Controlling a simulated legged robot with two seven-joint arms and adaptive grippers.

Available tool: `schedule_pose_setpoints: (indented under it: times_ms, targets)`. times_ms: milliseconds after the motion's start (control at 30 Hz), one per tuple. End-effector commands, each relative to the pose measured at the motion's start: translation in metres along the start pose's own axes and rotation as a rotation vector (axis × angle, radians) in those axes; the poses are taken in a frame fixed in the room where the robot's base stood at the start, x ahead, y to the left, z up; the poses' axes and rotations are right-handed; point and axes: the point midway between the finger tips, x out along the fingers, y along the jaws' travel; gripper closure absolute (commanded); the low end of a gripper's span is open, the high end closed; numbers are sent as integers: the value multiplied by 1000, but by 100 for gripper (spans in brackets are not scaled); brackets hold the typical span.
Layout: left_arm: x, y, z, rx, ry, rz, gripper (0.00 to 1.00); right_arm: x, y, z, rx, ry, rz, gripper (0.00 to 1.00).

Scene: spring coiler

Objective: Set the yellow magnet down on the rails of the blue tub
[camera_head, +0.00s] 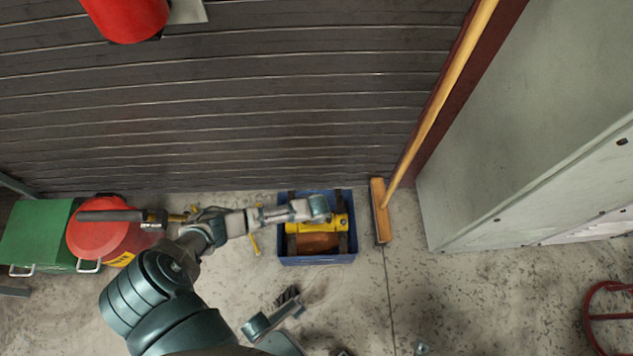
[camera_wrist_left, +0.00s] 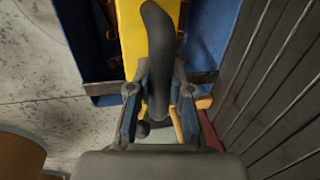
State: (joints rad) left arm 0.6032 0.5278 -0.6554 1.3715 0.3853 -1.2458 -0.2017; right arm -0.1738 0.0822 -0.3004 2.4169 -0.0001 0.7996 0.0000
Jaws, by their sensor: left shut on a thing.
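The blue tub (camera_head: 318,259) stands on the floor against the slatted wall, with dark rails (camera_head: 343,243) along its sides and something brown inside. The yellow magnet (camera_head: 299,227) is over the tub, lying across it between the rails. In the left wrist view the magnet (camera_wrist_left: 131,30) shows with its dark curved handle (camera_wrist_left: 158,45). My left gripper (camera_head: 318,208) is above the magnet, and its fingers (camera_wrist_left: 158,110) are shut around the handle. Whether the magnet touches the rails, I cannot tell.
A broom (camera_head: 383,212) stands close to the tub's right side, with a grey cabinet (camera_head: 530,130) beyond it. A red container (camera_head: 100,240) and a green box (camera_head: 38,235) stand at the left.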

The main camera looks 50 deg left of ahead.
Motion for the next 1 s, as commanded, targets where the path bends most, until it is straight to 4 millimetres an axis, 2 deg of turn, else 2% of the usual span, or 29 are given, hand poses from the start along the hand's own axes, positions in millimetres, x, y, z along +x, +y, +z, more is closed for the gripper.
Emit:
schedule_pose_setpoints:
  times_ms: [1000]
  targets:
    - [7,1,-1,-1,1,-1,100,-5,1,4,0,-9,2,60]
